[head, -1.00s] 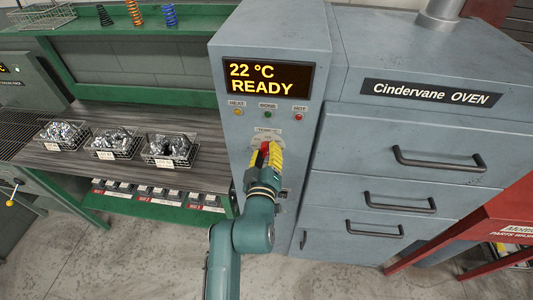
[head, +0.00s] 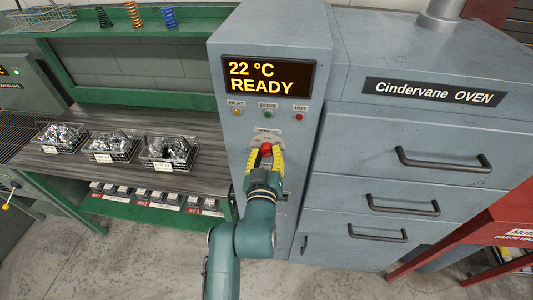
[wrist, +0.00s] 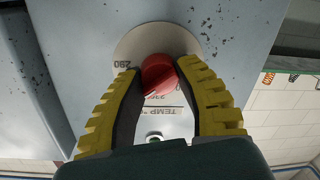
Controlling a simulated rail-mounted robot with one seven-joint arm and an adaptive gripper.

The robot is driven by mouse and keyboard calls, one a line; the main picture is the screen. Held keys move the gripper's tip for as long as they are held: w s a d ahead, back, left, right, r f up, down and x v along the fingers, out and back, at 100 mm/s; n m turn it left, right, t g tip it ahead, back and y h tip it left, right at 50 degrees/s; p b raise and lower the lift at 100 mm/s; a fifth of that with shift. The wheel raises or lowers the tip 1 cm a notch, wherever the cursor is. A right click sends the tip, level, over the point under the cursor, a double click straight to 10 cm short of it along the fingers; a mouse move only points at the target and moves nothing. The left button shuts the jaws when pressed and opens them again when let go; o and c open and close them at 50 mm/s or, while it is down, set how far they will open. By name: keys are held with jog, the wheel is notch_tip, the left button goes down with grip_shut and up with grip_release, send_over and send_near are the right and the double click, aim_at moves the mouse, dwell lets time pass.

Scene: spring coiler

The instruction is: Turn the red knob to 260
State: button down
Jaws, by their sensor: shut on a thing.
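The red knob (head: 266,150) is on the oven's control column, in the middle of a pale round dial plate (head: 264,136). My gripper (head: 266,157) reaches it from below, with one yellow-padded finger on each side. In the wrist view the red knob (wrist: 160,76) sits between the fingertips (wrist: 158,80), and the fingers are shut on it. The dial plate (wrist: 135,42) shows "290" at its left, and "TEMP" lettering below is partly hidden and upside down. The display (head: 267,77) reads "22 °C READY".
Heat, done and hot lamps (head: 268,114) sit above the dial. The oven's drawers (head: 415,150) with dark handles are to the right. Wire baskets of metal parts (head: 115,148) stand on the bench to the left. A red stand (head: 490,220) is at the far right.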

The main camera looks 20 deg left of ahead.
jog(key=shift+r, duration=0.1)
jog(key=c, duration=0.6)
grip_release()
jog(key=shift+c, duration=0.2)
jog(key=v, duration=1.2)
